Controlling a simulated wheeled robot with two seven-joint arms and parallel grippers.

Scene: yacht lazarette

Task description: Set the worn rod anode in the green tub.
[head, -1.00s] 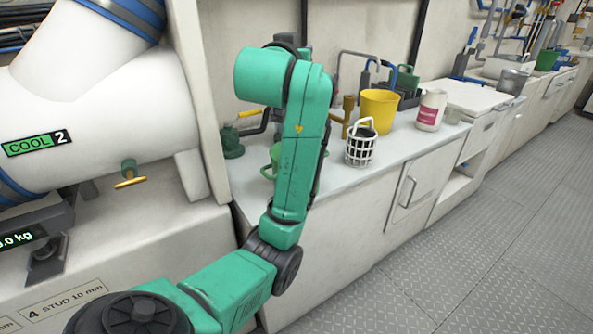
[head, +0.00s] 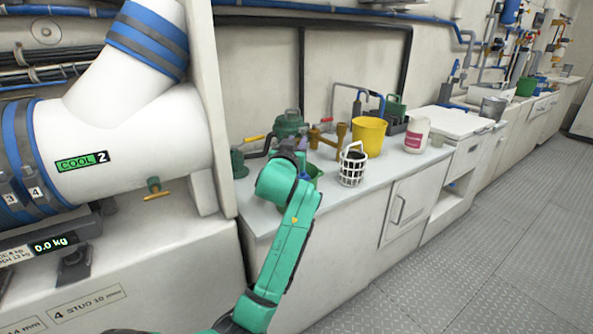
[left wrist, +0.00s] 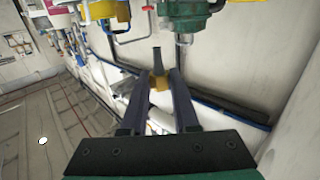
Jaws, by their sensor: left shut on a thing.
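My left gripper (head: 300,160) is above the counter, partly hidden by my own green wrist. In the left wrist view its fingers (left wrist: 160,88) are shut on the worn rod anode (left wrist: 157,62), a dark grey rod with a brass-coloured head between the fingertips. I cannot make out the anode in the head view. The green tub (head: 314,172) stands on the counter just right of the gripper, largely covered by my arm; its inside is hidden. My right gripper is out of view.
On the counter (head: 262,217) a white basket (head: 352,168), yellow bucket (head: 369,133) and white bottle (head: 417,135) stand to the right. Brass pipework (head: 341,135) and a green pump-like fitting (head: 289,124) are behind the gripper. A large white pipe (head: 140,140) is at left.

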